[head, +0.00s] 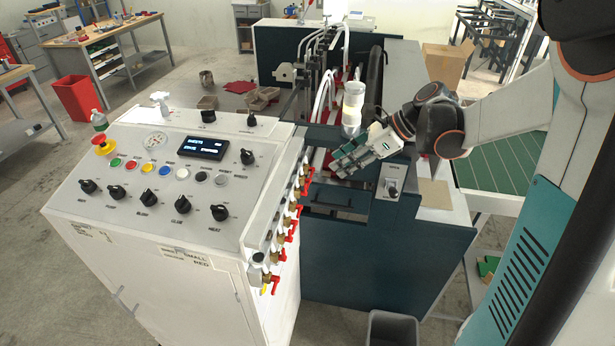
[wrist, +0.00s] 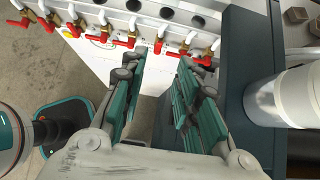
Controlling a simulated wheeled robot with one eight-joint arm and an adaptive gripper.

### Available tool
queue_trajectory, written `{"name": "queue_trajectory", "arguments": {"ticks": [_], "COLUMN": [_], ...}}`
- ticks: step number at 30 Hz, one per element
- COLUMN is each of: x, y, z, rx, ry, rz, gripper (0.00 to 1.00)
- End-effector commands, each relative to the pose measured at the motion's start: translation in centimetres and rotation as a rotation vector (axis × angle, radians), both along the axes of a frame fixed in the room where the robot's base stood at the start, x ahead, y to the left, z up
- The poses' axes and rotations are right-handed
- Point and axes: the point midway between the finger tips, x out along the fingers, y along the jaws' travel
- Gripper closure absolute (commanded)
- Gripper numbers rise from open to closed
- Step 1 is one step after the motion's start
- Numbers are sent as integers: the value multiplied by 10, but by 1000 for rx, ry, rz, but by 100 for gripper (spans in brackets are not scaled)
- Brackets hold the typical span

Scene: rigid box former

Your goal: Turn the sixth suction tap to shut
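A row of brass suction taps with red handles (head: 290,237) runs along the right edge of the white control cabinet (head: 165,255). In the wrist view the red-handled taps (wrist: 128,42) cross the top, beyond my fingertips; several handles point sideways and at least one near the middle hangs down. No number marks which is the sixth. My gripper (head: 338,165) is to the right of the row in the head view, above the dark machine. In the wrist view my gripper (wrist: 155,75) has its two teal fingers spread apart, with nothing between them and no tap touched.
A white cylinder (head: 352,108) stands close to my gripper; it also fills the right of the wrist view (wrist: 285,98). The dark machine (head: 385,250) lies below and right of my gripper. A grey bin (head: 392,330) stands on the floor in front.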

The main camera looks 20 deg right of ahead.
Motion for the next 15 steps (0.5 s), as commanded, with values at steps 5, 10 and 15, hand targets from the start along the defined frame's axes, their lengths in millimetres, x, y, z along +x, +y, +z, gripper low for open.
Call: {"name": "queue_trajectory", "arguments": {"ticks": [5,10,15], "x": [12,24,34], "y": [21,41,60], "z": [-23,-47,-69], "rx": [-2,-3,-3], "ry": [-1,-1,-1], "rz": [5,4,4], "gripper": [71,71,71]}}
